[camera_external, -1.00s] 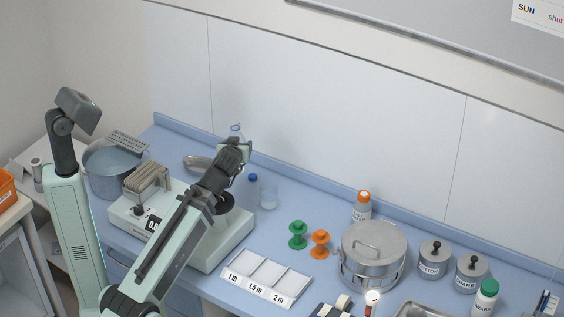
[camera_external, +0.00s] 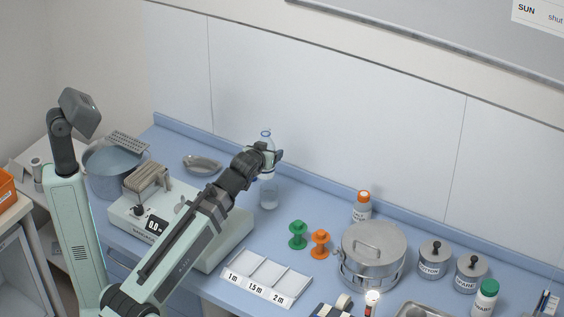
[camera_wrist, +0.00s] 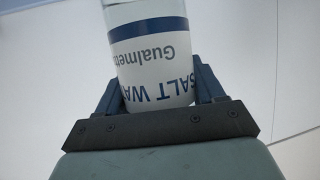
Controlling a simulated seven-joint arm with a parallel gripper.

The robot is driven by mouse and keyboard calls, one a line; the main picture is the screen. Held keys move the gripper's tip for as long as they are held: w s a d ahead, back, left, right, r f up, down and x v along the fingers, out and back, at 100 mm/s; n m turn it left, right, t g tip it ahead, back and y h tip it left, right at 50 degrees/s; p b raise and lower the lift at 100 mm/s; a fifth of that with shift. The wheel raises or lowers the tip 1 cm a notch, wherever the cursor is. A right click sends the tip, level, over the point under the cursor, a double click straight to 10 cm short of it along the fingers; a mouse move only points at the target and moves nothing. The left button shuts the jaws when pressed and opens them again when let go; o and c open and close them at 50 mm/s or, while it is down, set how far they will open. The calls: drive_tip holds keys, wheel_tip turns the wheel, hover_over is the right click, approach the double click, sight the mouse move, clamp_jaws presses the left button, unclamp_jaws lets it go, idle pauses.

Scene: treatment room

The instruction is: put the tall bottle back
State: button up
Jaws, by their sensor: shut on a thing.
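The tall bottle (camera_external: 266,140) is clear, with a white and blue label reading SALT WA... in the wrist view (camera_wrist: 152,62). My gripper (camera_external: 271,158) is shut on it, with one finger on each side of the label in the wrist view. A clear glass vessel (camera_external: 269,197) shows directly below the gripper.
A scale (camera_external: 232,240) reading 0.0 stands under my arm, with a metal dish (camera_external: 202,164) behind it. Green (camera_external: 298,235) and orange (camera_external: 320,244) spools, an orange-capped bottle (camera_external: 362,207) and a steel drum (camera_external: 373,255) stand to the right. A labelled tray (camera_external: 266,278) lies in front.

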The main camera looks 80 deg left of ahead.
drive_tip(key=w+d+f+m+t+h, duration=0.2)
drive_tip(key=w+d+m, duration=0.15)
drive_tip(key=w, duration=0.55)
drive_tip(key=w+d+f+m+t+h, duration=0.25)
drive_tip(key=w+d, duration=0.25)
drive_tip(key=w, duration=0.3)
drive_tip(key=shift+n, duration=0.3)
drive_tip(key=shift+w+d+f, duration=0.1)
drive_tip(key=shift+f, duration=2.3)
drive_tip(key=shift+w+d+f, duration=0.1)
drive_tip(key=shift+f, duration=2.25)
drive_tip(key=shift+f, duration=0.15)
drive_tip(key=o, duration=1.2)
drive_tip(key=shift+r, duration=0.2)
drive_tip(key=v, duration=0.7)
drive_tip(key=shift+s, duration=0.25)
drive_tip(key=shift+d, duration=0.1)
